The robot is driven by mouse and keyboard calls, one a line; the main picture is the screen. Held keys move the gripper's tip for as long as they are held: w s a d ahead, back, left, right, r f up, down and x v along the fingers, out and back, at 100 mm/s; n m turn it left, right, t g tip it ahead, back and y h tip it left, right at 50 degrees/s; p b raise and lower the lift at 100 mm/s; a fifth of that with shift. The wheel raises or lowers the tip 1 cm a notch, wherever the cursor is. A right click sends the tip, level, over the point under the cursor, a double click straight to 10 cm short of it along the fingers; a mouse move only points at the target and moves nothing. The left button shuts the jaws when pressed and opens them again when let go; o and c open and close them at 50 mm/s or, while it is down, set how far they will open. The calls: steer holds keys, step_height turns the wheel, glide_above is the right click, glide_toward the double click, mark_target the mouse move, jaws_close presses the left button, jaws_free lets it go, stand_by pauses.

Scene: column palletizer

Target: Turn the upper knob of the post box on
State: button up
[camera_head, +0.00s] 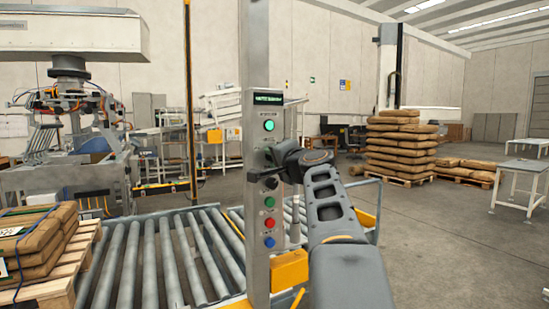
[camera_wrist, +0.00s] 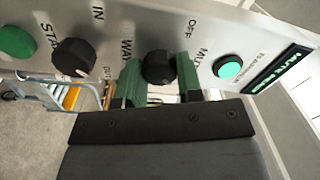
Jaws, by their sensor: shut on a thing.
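The post box (camera_head: 256,225) is a tall grey metal column with a lit display, a green lamp, knobs and coloured buttons on its face. My gripper (camera_head: 273,156) reaches it from the right and covers the upper knob in the head view. In the wrist view, the two green fingers of my gripper (camera_wrist: 159,78) stand on both sides of the black upper knob (camera_wrist: 157,66) and are shut on it. The label "OFF" shows beside this knob; its pointer direction cannot be told. The black lower knob (camera_wrist: 74,58) is clear of the fingers.
The green lamp (camera_wrist: 229,67) beside the upper knob is lit. Green, red and blue buttons (camera_head: 269,222) sit lower on the post. A roller conveyor (camera_head: 150,255) runs behind it, with a loaded pallet (camera_head: 60,285) at left. Open floor lies right.

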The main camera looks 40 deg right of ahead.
steer(key=o, duration=0.9)
steer(key=s+b, duration=0.1)
steer(key=s, duration=0.3)
steer(key=s+a+b, duration=0.1)
steer(key=s, duration=0.4)
steer(key=s+b, duration=0.1)
steer(key=s, duration=0.3)
steer(key=shift+s+a+f, duration=0.25)
steer(key=shift+s+a, duration=0.1)
steer(key=shift+a, duration=0.05)
steer(key=shift+w, duration=0.1)
